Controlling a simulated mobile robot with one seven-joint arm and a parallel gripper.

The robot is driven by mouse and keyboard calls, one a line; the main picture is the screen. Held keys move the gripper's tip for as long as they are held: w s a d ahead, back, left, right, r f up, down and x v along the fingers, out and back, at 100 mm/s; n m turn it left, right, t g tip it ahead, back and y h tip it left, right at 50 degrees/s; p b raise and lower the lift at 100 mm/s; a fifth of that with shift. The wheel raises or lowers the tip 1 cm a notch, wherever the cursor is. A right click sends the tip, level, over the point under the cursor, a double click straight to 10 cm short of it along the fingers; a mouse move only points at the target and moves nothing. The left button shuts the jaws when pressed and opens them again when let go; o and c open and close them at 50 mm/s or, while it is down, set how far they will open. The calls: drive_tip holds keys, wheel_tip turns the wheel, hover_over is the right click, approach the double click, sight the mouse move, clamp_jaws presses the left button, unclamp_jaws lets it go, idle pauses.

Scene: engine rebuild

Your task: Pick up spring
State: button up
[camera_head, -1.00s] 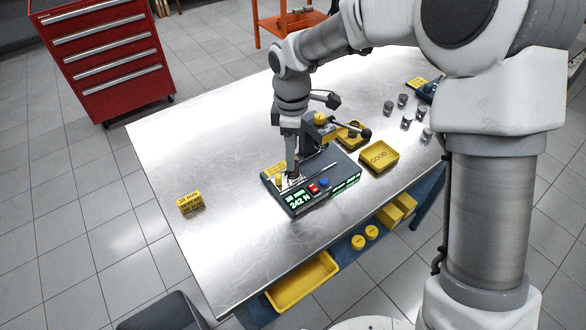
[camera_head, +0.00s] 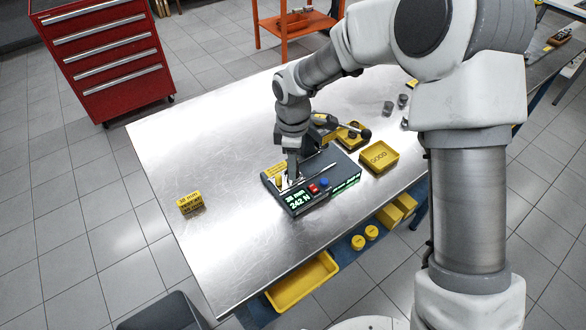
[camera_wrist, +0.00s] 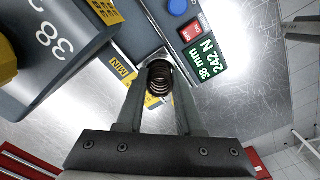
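The spring (camera_wrist: 159,82) is a dark coil standing on the tester, seen from above in the wrist view. My gripper (camera_wrist: 161,76) points down with one finger on each side of the spring. The fingers look apart and open; contact with the coil is not clear. In the head view, my gripper (camera_head: 292,178) is low over the dark spring tester (camera_head: 325,191), and the spring cannot be made out there. The tester's green display (camera_head: 299,199) reads 38 mm and 242 N.
A yellow GOOD tray (camera_head: 379,157) and another yellow tray (camera_head: 343,139) sit to the right. A yellow label block (camera_head: 190,203) stands at left.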

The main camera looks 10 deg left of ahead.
clamp_jaws()
drive_tip(key=shift+r, duration=0.2)
